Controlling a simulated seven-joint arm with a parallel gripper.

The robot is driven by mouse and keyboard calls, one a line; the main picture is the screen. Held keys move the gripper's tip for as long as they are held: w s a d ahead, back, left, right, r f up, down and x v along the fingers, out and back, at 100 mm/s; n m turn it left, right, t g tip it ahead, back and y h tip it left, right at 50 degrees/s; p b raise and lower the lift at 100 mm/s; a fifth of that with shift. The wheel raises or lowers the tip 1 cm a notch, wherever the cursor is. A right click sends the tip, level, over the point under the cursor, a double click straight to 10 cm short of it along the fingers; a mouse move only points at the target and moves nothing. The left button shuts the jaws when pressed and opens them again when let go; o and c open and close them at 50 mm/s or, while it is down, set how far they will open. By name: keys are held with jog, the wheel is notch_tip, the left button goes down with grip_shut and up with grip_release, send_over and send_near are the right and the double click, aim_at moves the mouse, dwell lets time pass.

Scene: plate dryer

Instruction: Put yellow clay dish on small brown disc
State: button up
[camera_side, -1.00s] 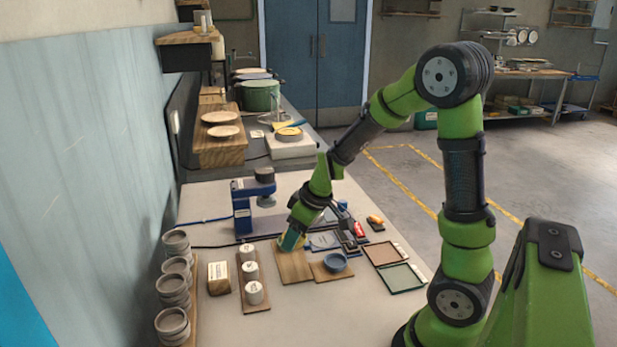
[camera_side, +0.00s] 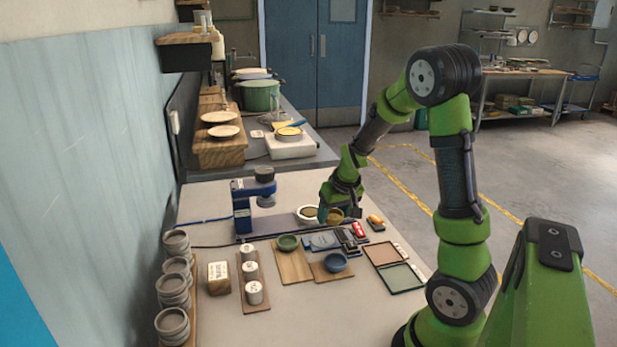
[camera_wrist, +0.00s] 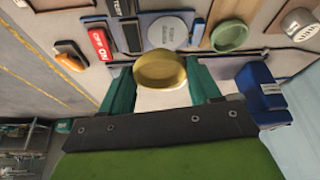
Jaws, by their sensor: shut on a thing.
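The yellow clay dish (camera_side: 336,214) is between the fingers of my gripper (camera_side: 330,213), which is shut on it at the back of the worktop. In the wrist view the dish (camera_wrist: 160,70) shows as a shallow yellow bowl between the two teal fingers (camera_wrist: 163,82). Just left of it in the side view is a round white piece with a brown round centre (camera_side: 308,212); I cannot tell for sure whether this is the small brown disc. Whether the yellow dish is touching the surface is unclear.
A green dish (camera_side: 288,242) sits on a wooden board, and a blue dish (camera_side: 336,262) on another. The blue press (camera_side: 242,208) stands left of my gripper. Several small devices, including a red one (camera_side: 359,229), lie in front.

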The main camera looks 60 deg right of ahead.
send_over(309, 211)
jog(key=s, duration=0.1)
jog(key=shift+s+a+f, duration=0.1)
jog(key=shift+a+f, duration=0.25)
jog(key=shift+f, duration=2.1)
jog(key=o, duration=1.1)
jog(key=shift+f, duration=0.15)
jog(key=shift+c, duration=0.2)
